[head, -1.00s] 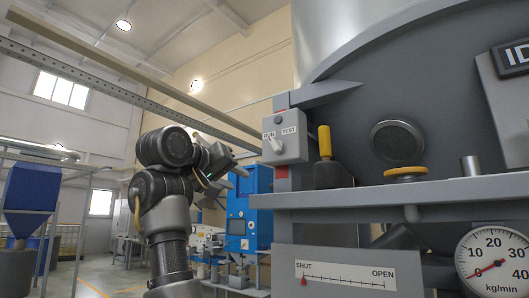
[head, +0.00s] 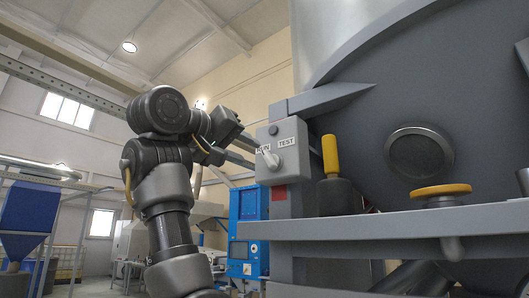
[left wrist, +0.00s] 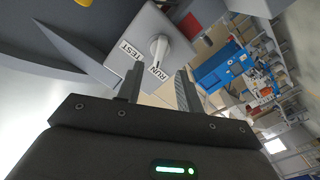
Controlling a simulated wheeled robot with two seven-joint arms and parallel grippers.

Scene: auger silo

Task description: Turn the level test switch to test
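The level test switch (head: 268,157) is a white lever knob on a small grey box (head: 291,158) at the silo's left side. Its lever points up and left to the RUN label; the TEST label (head: 287,141) is to the right. In the left wrist view the knob (left wrist: 160,47) also points to RUN, just beyond my fingertips. My left gripper (head: 243,146) is close to the box on its left. In the left wrist view my left gripper (left wrist: 160,72) is open, with nothing between its fingers. My right gripper is not in view.
A grey ledge (head: 400,224) juts out below the box. A yellow-handled lever (head: 330,155) and a yellow knob (head: 440,190) stand right of the switch. A blue cabinet (head: 246,232) is behind, lower left. A grey bracket (head: 318,99) extends above the box.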

